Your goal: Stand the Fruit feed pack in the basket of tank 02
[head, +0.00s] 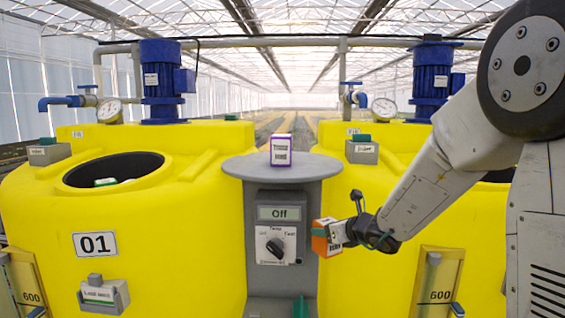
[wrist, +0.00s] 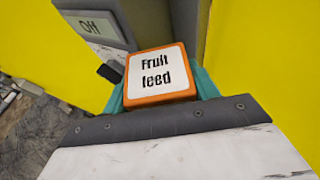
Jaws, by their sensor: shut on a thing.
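The Fruit feed pack (head: 322,236) is an orange box with a white label, and its label reads "Fruit feed" in the wrist view (wrist: 158,74). My gripper (head: 333,234) is shut on it, with teal fingers on both sides of the pack in the wrist view (wrist: 160,88). It holds the pack in the air in front of the grey column, right of the switch panel. The right yellow tank (head: 385,200) stands behind my arm; its number plate is hidden. Its dark opening (head: 497,176) is mostly covered by my arm, and I see no basket inside.
A purple-and-white pack (head: 281,150) stands on the grey column's round top (head: 240,166). The panel (head: 280,228) reads "Off" above a black knob. Blue motors and gauges rise behind both tanks.

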